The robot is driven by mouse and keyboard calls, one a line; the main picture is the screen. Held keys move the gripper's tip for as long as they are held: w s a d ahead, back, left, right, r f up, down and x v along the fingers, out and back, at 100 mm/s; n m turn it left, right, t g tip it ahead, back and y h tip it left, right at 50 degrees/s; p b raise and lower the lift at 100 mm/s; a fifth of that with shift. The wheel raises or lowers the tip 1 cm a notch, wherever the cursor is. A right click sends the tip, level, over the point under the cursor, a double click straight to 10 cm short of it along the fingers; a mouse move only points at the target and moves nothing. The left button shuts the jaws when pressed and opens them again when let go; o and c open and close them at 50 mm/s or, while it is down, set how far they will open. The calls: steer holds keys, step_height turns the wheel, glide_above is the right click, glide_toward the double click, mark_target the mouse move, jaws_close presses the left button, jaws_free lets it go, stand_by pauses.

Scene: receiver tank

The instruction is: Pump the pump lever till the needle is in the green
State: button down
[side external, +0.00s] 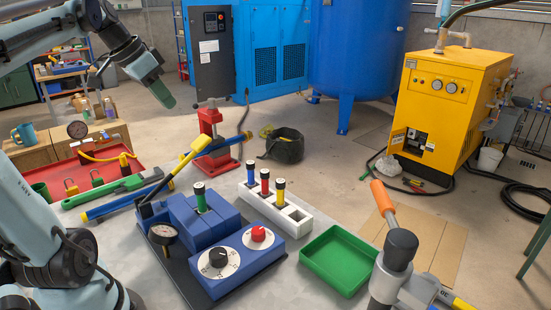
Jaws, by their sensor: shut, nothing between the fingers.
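The pump lever (191,162) is a dark rod with a yellow grip, slanting up to the right from the left end of a blue block unit (185,213). A small round gauge (162,234) with a pale face stands at the unit's front left. Its needle and any green zone are too small to read. My gripper (163,97) is shut and empty, its green-tipped fingers pointing down to the right. It is in the air, up and left of the yellow grip and apart from it in the picture.
A blue panel with black and red knobs (238,262), a white rack (297,213) of coloured plugs and a green tray (341,259) share the bench. An orange-handled fitting (383,196) stands front right.

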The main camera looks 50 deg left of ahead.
mark_target(200, 139)
steer(key=x, duration=1.1)
steer(key=shift+w+f, duration=0.15)
steer(key=shift+f, duration=0.15)
steer(key=shift+w+f+g, duration=0.3)
steer(key=shift+w+f, duration=0.1)
steer(key=w+f+g, duration=0.4)
steer(key=f, duration=0.4)
steer(key=shift+g, duration=0.4)
steer(key=r, duration=0.5)
steer(key=s+r, duration=0.1)
steer(key=r, duration=0.8)
steer(key=shift+s+r, duration=0.15)
steer(key=shift+r, duration=0.2)
